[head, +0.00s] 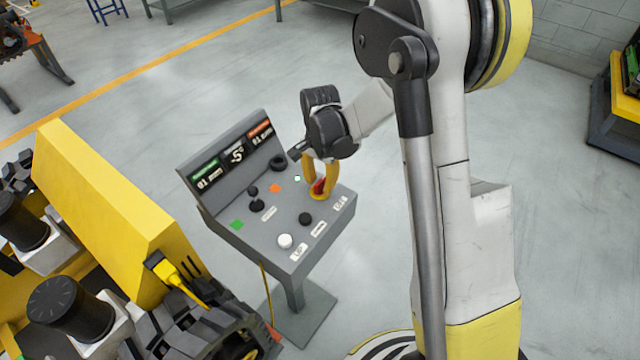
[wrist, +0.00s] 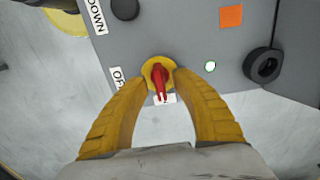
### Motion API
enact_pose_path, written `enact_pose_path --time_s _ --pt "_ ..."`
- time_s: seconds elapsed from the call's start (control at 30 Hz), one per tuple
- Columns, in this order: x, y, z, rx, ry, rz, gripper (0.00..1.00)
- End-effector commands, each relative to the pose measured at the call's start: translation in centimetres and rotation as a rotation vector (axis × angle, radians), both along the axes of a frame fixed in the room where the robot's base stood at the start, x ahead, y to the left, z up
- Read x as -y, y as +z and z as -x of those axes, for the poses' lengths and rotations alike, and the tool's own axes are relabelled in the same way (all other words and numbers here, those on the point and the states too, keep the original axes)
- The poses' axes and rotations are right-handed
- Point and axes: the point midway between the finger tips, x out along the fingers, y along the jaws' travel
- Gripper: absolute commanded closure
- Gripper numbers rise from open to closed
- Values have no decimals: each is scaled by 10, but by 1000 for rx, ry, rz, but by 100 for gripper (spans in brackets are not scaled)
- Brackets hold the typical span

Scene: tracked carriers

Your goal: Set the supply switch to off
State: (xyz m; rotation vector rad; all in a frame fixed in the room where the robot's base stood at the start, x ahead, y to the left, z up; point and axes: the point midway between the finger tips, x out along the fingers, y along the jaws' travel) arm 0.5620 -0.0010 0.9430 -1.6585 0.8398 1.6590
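The supply switch is a red handle on a yellow round plate, on the sloping top of the grey console. It shows in the head view (head: 319,187) and in the wrist view (wrist: 159,76). In the wrist view its red handle points down toward a small white label (wrist: 167,98), partly covered by the handle. A label with the letters "OF" (wrist: 117,78) lies left of the switch, partly hidden by a finger. My gripper (wrist: 159,78) is open, with its yellow fingertips on either side of the handle. I see small gaps between them and the handle.
The grey console (head: 245,222) also carries a white button (head: 285,241), black knobs, an orange square (wrist: 231,17) and a black ring-shaped knob (wrist: 263,65). A yellow tracked machine (head: 120,215) stands close on the left. Open floor lies behind the console.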

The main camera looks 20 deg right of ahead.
Motion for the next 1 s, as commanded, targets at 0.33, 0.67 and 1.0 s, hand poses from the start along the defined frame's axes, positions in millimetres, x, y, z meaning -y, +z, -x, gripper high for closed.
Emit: enact_pose_path --time_s 0.33,0.67,1.0 --pt "0 -2 0 0 0 0 81" --pt "0 -2 0 0 5 0 100" --pt "0 -3 0 0 131 0 100"
